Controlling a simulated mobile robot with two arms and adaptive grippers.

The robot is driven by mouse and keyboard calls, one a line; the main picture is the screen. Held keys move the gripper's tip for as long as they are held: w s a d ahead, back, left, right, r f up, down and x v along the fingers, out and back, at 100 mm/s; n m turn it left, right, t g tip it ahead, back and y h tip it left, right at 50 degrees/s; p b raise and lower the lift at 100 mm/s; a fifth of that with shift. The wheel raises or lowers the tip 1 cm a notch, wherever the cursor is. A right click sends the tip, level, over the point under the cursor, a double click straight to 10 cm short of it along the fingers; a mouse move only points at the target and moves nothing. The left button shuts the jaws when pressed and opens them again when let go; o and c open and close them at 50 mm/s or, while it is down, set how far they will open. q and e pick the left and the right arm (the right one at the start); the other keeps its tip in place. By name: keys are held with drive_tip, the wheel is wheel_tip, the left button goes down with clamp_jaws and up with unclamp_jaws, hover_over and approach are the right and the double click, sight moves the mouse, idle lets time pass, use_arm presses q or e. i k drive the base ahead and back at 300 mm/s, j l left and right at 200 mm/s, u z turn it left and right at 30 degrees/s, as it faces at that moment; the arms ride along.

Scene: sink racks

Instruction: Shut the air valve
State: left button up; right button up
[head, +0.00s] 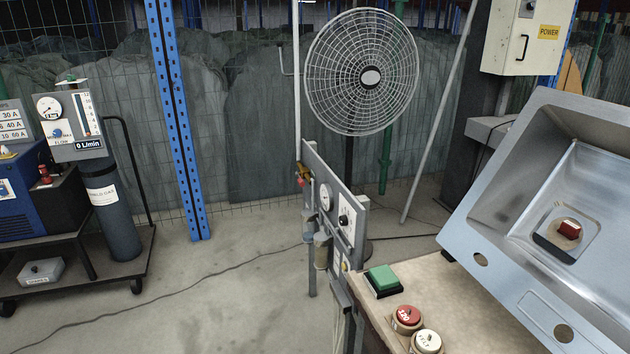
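A grey air panel (335,175) stands edge-on in the middle of the head view, beside the workbench. At its upper left, where a thin white pipe (297,90) comes down, is a small brass fitting with a red part (303,176), which looks like the air valve. It is too small to tell the handle's position. The panel carries a round gauge (326,197), a dial with a black knob (344,221) and bowl-like filter units (321,250) below. Neither of my grippers is in view.
A bench (432,300) at right holds a tilted steel sink (490,205), a green block (383,279) and round red (407,317) and white (428,341) pieces. A fan (362,72) stands behind the panel. A welding cart (75,275) is at left; floor between is mostly clear, with a cable.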

sight(301, 183)
drive_tip(key=i+j+z, duration=0.2)
drive_tip(key=z, duration=0.25)
drive_tip(key=i+j+z, duration=0.45)
drive_tip(key=k+l, duration=0.05)
drive_tip(key=k, duration=0.05)
